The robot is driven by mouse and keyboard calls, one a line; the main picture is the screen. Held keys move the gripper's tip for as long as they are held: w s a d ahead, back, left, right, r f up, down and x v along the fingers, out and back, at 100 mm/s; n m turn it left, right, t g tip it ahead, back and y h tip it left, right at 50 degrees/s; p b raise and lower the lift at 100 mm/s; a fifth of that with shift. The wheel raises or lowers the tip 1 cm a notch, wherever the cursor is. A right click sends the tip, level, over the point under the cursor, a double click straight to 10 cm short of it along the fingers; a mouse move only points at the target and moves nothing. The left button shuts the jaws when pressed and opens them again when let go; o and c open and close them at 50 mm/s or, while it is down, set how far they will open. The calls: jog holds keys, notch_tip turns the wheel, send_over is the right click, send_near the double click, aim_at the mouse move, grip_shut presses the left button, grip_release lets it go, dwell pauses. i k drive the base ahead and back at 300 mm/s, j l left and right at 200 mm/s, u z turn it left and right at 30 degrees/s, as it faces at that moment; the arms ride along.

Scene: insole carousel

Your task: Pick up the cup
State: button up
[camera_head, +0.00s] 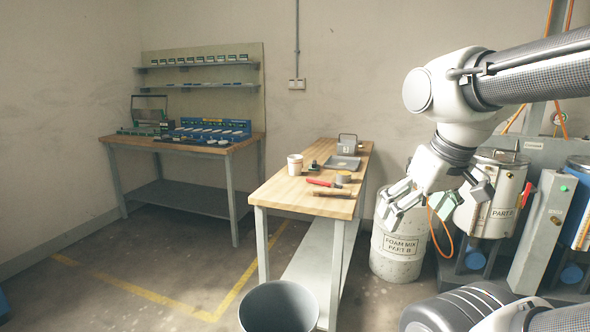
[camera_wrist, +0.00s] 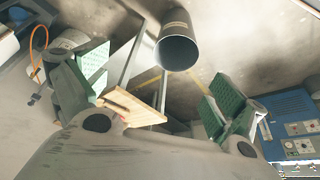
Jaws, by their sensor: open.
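A white cup (camera_head: 295,164) stands upright on the wooden workbench (camera_head: 283,193), near its left edge. I cannot make it out in the wrist view. My gripper (camera_head: 424,199) is to the right of the workbench in the head view, well apart from the cup. In the wrist view my gripper (camera_wrist: 152,95) shows two green pads spread wide, open and empty. A corner of the wooden bench top (camera_wrist: 133,104) shows between and beyond the pads.
On the bench lie a red-handled tool (camera_head: 324,184), a wooden-handled tool (camera_head: 332,194), a small tin (camera_head: 343,178) and a grey tray (camera_head: 342,163). A grey bin (camera_head: 279,308) stands in front. A foam mix drum (camera_head: 397,247) stands right of the bench. Another workbench (camera_head: 180,146) is back left.

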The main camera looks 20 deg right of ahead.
aim_at(294, 161)
jog(key=u, duration=0.35)
jog(key=i+l+u, duration=0.25)
jog(key=l+u, duration=0.25)
jog(key=l, duration=0.15)
jog(key=l+u, duration=0.25)
jog(key=i+l+u, duration=0.15)
jog(key=l, duration=1.05)
jog(key=l+u, duration=0.2)
jog(key=l, duration=1.6)
jog(key=i+l, duration=0.1)
jog(key=l, duration=0.55)
